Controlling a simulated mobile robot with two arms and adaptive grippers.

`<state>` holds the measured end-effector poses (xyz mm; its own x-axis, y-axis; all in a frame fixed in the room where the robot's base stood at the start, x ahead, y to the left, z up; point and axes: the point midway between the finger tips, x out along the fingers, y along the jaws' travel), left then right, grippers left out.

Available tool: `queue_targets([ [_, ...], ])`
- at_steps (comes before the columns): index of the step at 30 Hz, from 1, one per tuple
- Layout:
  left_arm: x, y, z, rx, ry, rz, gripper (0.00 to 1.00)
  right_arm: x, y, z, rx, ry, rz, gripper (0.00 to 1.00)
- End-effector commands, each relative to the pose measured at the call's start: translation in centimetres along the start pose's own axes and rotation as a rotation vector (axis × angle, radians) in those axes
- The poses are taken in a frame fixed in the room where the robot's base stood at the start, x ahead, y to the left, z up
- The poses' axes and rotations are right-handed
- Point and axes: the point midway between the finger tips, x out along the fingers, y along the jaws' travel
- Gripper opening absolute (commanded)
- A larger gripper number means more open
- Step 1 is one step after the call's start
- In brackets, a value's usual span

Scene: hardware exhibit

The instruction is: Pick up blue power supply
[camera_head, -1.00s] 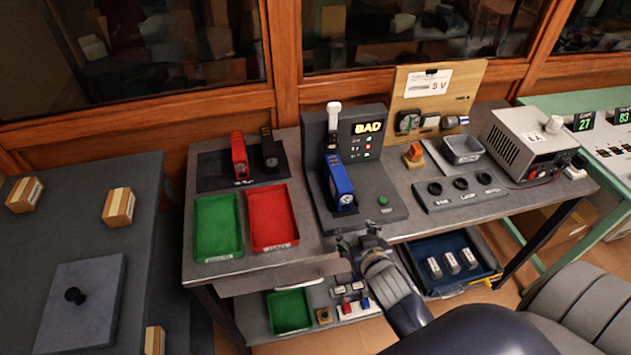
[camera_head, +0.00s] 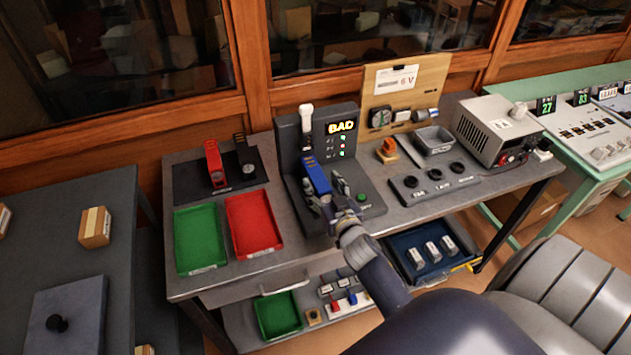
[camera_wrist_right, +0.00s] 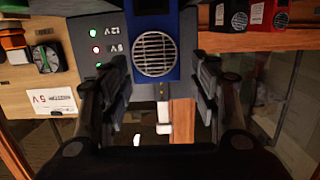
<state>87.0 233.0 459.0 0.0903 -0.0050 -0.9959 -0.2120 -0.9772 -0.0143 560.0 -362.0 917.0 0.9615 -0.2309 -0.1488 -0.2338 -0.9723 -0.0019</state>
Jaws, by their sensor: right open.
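The blue power supply (camera_head: 318,177) stands in the grey test station (camera_head: 288,150), whose display reads BAD. In the right wrist view, its blue body (camera_wrist_right: 188,45) shows a round fan grille, and the picture is upside down. My right gripper (camera_head: 332,194) is open at its front, low down. In the wrist view, the fingers (camera_wrist_right: 162,82) appear on either side of the blue body. I cannot tell whether they touch it. The gripper hides the lower front of the power supply. My left gripper is not in view.
A red power supply (camera_head: 215,166) and a black one (camera_head: 245,157) stand on a dark mat to the left. Green (camera_head: 199,240) and red (camera_head: 252,224) trays lie in front. A green button (camera_head: 361,197) is close right of my gripper. A grey bench supply (camera_head: 497,130) stands right.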

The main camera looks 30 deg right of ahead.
Motion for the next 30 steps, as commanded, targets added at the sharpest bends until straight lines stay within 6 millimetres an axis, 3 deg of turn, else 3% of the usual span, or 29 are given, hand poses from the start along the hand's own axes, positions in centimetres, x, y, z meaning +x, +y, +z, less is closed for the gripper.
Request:
queue_targets([
  [8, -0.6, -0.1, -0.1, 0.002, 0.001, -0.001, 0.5, 2.0, 0.1, -0.2, -0.001, 0.001, 0.0, 0.57],
  [18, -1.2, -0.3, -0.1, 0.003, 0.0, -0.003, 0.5, 6.0, 0.3, 0.0, 0.0, 0.0, 0.0, 0.57],
  [27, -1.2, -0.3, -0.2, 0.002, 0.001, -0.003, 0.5, 6.3, 0.3, 0.1, -0.001, -0.001, 0.0, 0.57],
  [30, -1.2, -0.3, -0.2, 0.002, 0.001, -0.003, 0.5, 6.3, 0.3, 0.1, -0.001, -0.001, 0.0, 0.36],
])
